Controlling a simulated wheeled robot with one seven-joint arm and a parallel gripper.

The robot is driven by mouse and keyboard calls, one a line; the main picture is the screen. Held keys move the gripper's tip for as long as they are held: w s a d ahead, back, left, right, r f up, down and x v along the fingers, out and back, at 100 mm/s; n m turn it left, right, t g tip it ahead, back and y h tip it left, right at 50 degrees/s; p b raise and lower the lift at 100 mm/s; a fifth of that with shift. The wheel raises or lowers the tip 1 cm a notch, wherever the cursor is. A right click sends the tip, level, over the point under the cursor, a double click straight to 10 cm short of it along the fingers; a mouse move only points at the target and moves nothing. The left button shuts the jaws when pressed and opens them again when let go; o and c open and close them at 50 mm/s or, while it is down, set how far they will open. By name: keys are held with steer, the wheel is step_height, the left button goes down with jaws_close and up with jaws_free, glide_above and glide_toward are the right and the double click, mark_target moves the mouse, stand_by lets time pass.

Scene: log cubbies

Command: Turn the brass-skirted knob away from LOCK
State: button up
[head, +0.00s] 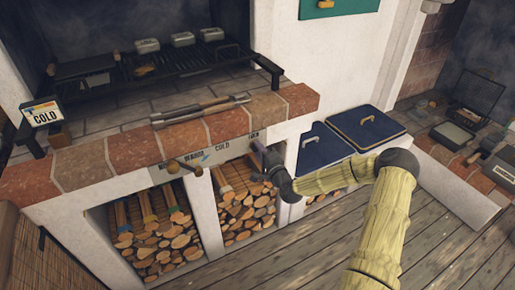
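A pale control strip (235,146) with small lettering, including COLD, runs along the front of the brick-edged counter. A brass-coloured knob-like fitting (173,166) sticks out at its left end, with a second brass end (197,170) beside it. I cannot tell which part is the brass skirt or read the word LOCK. My gripper (262,158) is at the right end of the strip, in front of the counter's face. It is small and dark here, and whatever is directly behind it is hidden. I cannot see whether its fingers are apart or touching anything.
Cubbies with split logs (160,250) lie below the strip. A black grill (190,58) stands behind. Blue lidded bins (325,147) are right of the gripper. The plank floor (300,245) is open.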

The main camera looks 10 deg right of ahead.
steer(key=shift+r, duration=0.1)
stand_by(0.3)
steer(key=v, duration=0.7)
steer(key=shift+p, duration=0.4)
steer(key=p+v, duration=0.1)
steer(key=v, duration=1.6)
steer(key=shift+p, duration=0.4)
steer(key=shift+s, duration=0.15)
